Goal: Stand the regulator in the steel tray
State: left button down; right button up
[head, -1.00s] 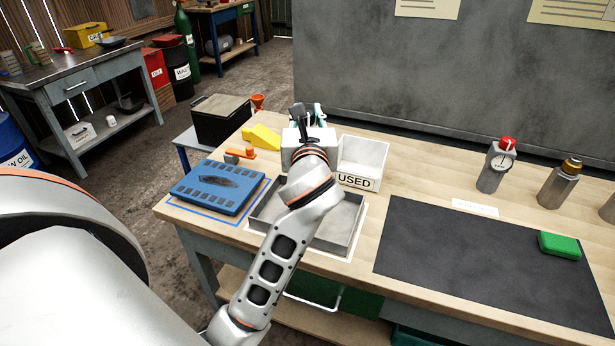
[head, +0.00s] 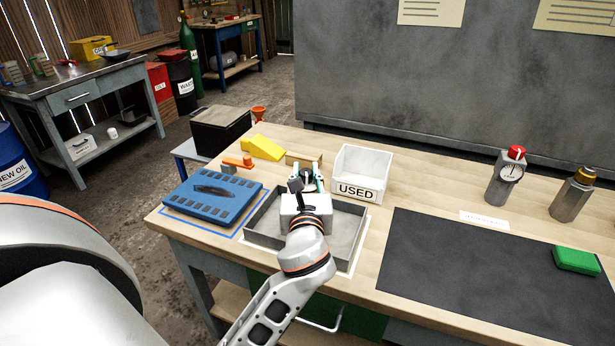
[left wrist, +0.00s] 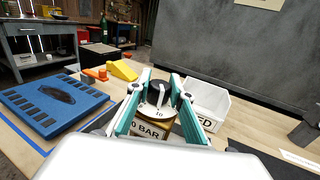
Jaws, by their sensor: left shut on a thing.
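My left gripper (head: 307,178) is shut on the regulator (left wrist: 157,103), which has a dark round knob and a pale dial face in the left wrist view. The teal fingers stand on either side of it. In the head view only its dark top (head: 307,177) shows between the fingertips, above the back part of the steel tray (head: 262,232). The gripper hides part of the tray, and I cannot tell whether the regulator touches its floor. My right gripper is not in view.
The white USED bin (head: 362,172) is close on the right, the blue mat (head: 212,195) on the left. Two metal units, one red-capped (head: 506,175) and one brass-capped (head: 572,195), stand far right. The dark mat (head: 460,265) is mostly bare.

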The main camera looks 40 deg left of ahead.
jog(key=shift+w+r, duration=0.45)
pick_arm(q)
jog(key=c, duration=2.2)
grip_release()
jog(key=shift+f, duration=0.15)
jog(key=o, duration=0.4)
jog(key=shift+s+d, duration=0.1)
jog(key=shift+s, duration=0.05)
jog(key=v, duration=1.1)
jog(key=shift+s+d, duration=0.2)
jog(key=shift+s, duration=0.1)
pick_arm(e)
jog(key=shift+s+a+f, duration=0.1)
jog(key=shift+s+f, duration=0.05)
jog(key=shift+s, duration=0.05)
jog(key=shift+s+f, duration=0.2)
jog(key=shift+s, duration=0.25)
